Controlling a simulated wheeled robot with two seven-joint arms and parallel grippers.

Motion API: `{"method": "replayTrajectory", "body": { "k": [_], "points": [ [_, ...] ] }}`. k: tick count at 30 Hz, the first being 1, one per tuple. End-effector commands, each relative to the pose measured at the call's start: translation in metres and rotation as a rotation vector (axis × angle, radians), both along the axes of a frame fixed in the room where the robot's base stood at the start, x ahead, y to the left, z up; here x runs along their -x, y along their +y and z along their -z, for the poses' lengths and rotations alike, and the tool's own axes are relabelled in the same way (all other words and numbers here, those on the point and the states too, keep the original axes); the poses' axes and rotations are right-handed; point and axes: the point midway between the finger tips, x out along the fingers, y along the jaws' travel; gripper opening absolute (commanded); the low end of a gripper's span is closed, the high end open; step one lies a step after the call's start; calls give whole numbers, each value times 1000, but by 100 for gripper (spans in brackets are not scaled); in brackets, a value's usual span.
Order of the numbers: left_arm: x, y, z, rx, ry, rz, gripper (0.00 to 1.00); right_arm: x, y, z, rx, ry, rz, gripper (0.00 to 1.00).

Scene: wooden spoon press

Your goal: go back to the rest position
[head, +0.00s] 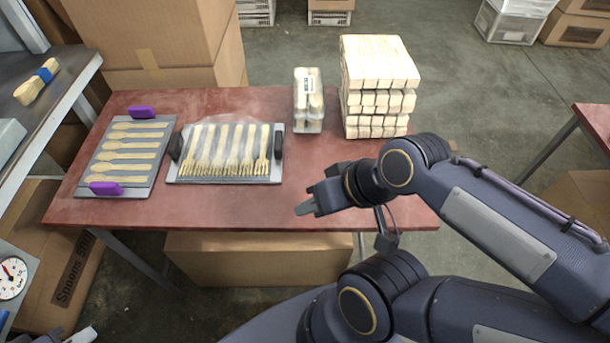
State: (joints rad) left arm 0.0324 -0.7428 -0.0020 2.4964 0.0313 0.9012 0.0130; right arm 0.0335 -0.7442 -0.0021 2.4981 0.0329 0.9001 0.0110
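My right gripper (307,202) is over the right front part of the red table (240,212), pointing left, with nothing visible in it. Its fingers are seen at a slant, so I cannot tell how far apart they are. What looks like the tip of my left gripper (82,336) shows at the bottom left edge, low beside the table; the rest is cut off. A grey tray with purple handles (85,178) holds several wooden spoons (125,155). A grey tray with dark handles (185,180) holds several wooden forks (218,150). Both trays are apart from the grippers.
A clear-wrapped pack (308,100) and a tall stack of wooden cutlery (378,80) stand at the table's back right. A shelf with a blue-banded bundle (38,82) and a dial gauge (12,278) are at left. Cardboard boxes (150,35) stand behind; another box (260,258) sits under the table.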

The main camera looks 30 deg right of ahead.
Motion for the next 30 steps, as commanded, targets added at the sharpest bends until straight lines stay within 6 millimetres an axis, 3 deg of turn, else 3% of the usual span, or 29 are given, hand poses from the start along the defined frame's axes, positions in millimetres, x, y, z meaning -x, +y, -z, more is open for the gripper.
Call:
{"method": "replayTrajectory", "body": {
  "k": [5, 12, 16, 30],
  "points": [
    [0, 0, -32, 0, 0, 0, 0, 0, 0, -32, 0, 0, 0, 38],
    [0, 0, -114, 0, -1, 0, 0, 0, 0, -115, 1, 0, 0, 38],
    [0, 0, -147, 0, -1, 0, 0, 0, 0, -148, 1, 0, 0, 38],
    [0, 0, -154, 0, 0, 0, 0, 0, 0, -154, 1, 0, 0, 38]
  ]
}}
